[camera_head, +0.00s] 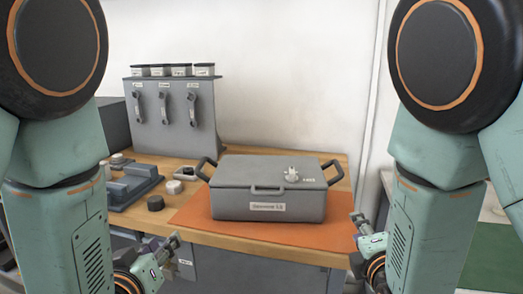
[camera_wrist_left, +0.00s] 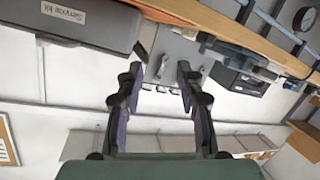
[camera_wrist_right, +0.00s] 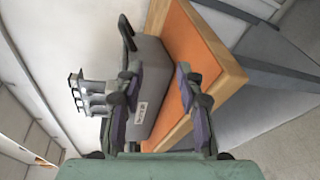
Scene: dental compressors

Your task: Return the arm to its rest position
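My left gripper (camera_head: 168,247) is in front of the wooden table's front edge, left of the grey case. In the left wrist view my left gripper (camera_wrist_left: 161,78) shows its two fingers apart with nothing between them. My right gripper (camera_head: 358,229) is at the right of the table's front. In the right wrist view my right gripper (camera_wrist_right: 160,78) has its fingers apart and nothing held; the grey case lies beyond them. Both upper arms hang down at the sides of the head view.
A grey lidded case (camera_head: 268,204) with black handles sits on an orange mat (camera_head: 195,213) on the wooden table (camera_head: 225,239). A grey panel with several levers (camera_head: 176,115) stands behind. A grey tray block (camera_head: 130,185) and small dark knobs lie at the left.

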